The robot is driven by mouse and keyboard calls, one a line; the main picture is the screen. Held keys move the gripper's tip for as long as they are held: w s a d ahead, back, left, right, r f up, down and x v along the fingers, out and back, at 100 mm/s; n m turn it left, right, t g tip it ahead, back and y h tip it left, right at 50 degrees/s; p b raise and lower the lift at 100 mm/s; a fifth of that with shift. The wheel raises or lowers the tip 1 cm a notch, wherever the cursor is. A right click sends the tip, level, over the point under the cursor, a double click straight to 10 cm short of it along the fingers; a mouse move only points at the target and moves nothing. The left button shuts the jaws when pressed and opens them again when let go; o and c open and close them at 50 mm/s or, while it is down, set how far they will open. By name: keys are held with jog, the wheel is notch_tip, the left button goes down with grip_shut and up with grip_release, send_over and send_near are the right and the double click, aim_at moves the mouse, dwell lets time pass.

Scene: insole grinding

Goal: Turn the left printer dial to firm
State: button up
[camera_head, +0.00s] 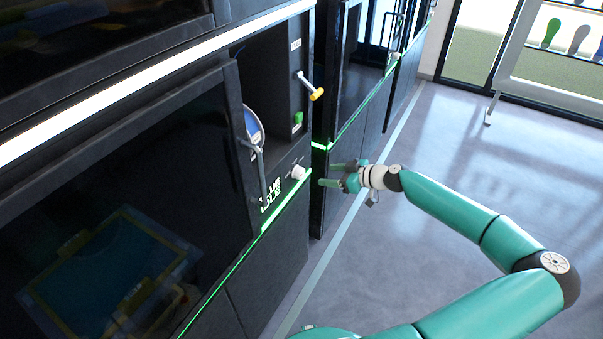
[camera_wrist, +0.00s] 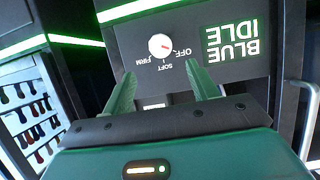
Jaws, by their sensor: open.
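The near left printer (camera_head: 150,165) is black and carries a sign reading "BLUE IDLE" (camera_head: 271,194). Its small white round dial (camera_head: 299,172) sits on the front panel beside the sign. In the wrist view the dial (camera_wrist: 159,45) appears upside down, with OFF, SOFT and FIRM printed around it and a small red mark on its face. The mark seems to face OFF, but it is too small to be sure. My gripper (camera_head: 328,174) is open and empty, a short way in front of the dial. In the wrist view its green fingers (camera_wrist: 159,72) point toward the dial without touching it.
A yellow-tipped lever (camera_head: 315,93) and a green knob (camera_head: 298,118) are above the dial. A door handle (camera_head: 262,170) stands out left of it. A second black printer (camera_head: 350,85) stands beyond. The floor (camera_head: 470,150) to the right is clear.

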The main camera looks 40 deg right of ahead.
aim_at(303, 174)
jog(key=x, duration=1)
jog(key=shift+w+a+f, duration=0.1)
jog(key=shift+w+f, duration=0.1)
jog(key=shift+w, duration=0.15)
jog(key=c, duration=0.9)
